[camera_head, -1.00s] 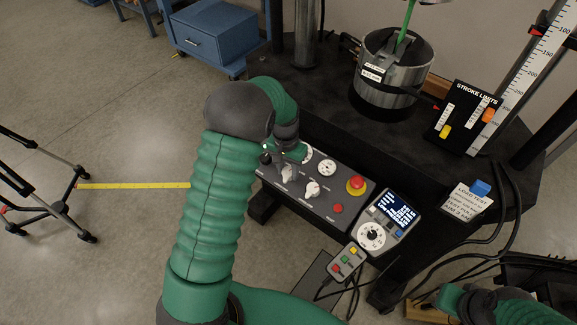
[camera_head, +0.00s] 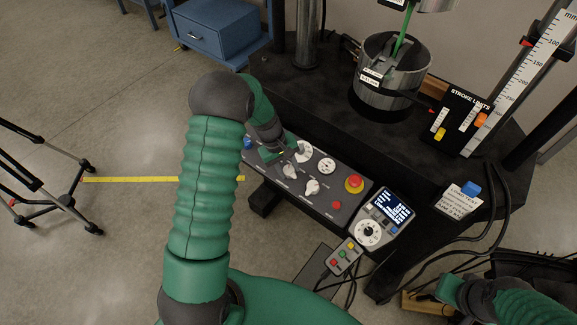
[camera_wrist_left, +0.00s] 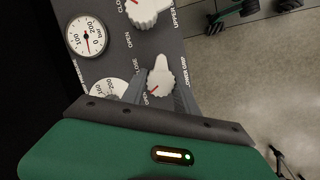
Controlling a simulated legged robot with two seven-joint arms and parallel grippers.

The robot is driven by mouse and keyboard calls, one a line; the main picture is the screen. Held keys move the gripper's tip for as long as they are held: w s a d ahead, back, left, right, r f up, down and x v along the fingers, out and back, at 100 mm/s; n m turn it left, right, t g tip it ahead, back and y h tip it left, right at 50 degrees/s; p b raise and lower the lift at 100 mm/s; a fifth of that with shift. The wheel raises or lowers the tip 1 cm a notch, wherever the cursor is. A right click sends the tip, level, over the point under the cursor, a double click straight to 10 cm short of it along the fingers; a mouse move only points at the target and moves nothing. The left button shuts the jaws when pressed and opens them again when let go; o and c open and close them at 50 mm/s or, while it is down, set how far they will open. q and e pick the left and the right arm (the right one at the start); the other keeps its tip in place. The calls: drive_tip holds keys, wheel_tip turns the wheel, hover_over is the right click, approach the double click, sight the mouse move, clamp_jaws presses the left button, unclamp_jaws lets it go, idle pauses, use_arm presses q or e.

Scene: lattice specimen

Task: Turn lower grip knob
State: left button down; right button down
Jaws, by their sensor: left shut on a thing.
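The control panel (camera_head: 337,205) is a dark box on the front of the black machine table. The lower grip knob is white with a red mark and shows in the left wrist view (camera_wrist_left: 160,80), labelled LOWER GRIP; in the head view it shows just below my fingers (camera_head: 289,171). My left gripper (camera_wrist_left: 160,94) is shut on this knob, with grey fingers at both sides of it.
Two gauges (camera_head: 326,165) sit behind the knobs. A red emergency button (camera_head: 354,183), a display unit (camera_head: 390,212) and a button pendant (camera_head: 343,256) are to the right. The stroke limits board (camera_head: 462,121) stands on the table. A tripod (camera_head: 50,185) is at left.

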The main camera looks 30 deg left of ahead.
use_arm(q)
drive_tip(key=shift+a+n+t, duration=0.15)
drive_tip(key=shift+n+t, duration=0.25)
drive_tip(key=shift+n, duration=1.1)
drive_tip(key=c, duration=0.9)
unclamp_jaws()
drive_tip(key=shift+c, duration=0.2)
drive_tip(key=shift+p, duration=0.3)
drive_tip(key=v, duration=1.6)
drive_tip(key=shift+a+r, duration=0.25)
drive_tip(key=shift+a, duration=0.15)
